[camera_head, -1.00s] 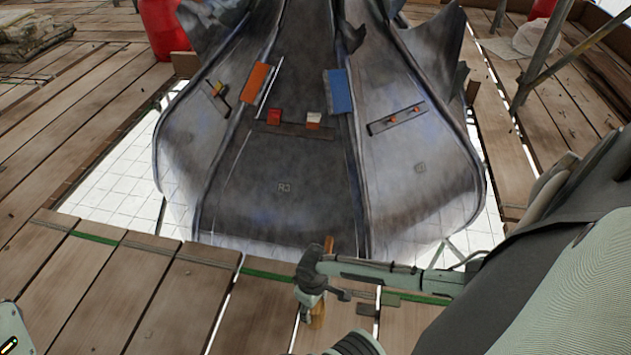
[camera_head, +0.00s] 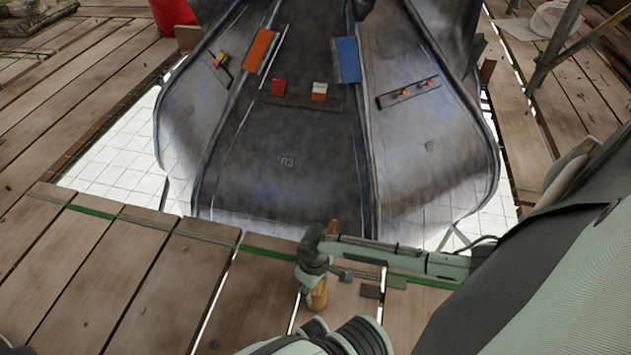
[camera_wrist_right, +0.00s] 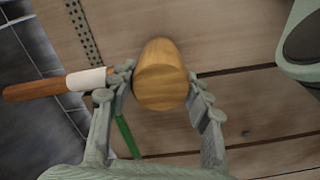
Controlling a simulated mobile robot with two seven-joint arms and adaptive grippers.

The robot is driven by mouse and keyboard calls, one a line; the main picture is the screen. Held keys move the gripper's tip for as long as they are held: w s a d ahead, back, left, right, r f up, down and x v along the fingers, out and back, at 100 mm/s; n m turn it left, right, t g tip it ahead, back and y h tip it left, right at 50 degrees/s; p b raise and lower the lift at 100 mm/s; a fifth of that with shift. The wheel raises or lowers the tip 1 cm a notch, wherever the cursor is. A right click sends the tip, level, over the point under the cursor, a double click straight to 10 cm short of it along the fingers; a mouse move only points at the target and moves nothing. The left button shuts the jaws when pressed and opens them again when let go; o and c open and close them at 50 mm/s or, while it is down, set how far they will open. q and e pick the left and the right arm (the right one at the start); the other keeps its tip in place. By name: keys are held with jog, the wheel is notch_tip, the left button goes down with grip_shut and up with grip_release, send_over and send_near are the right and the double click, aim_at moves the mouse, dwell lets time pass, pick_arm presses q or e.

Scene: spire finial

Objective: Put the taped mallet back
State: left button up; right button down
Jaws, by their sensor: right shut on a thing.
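The taped mallet has a round wooden head (camera_wrist_right: 160,75) and a brown handle (camera_wrist_right: 35,88) with a white tape band (camera_wrist_right: 86,80). In the right wrist view the handle points left. In the head view the mallet head (camera_head: 318,296) shows below my right gripper (camera_head: 316,277), and the handle tip (camera_head: 333,227) sticks up behind it. My right gripper, also in the right wrist view (camera_wrist_right: 163,92), is shut on the mallet, its fingers on both sides of the head. The mallet is over the planks near their edge. My left gripper is out of view.
The grey metal spire (camera_head: 280,190) stands beyond the plank deck (camera_head: 130,270).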

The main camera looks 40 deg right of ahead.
jog(key=shift+f, duration=0.15)
jog(key=c, duration=0.7)
grip_release()
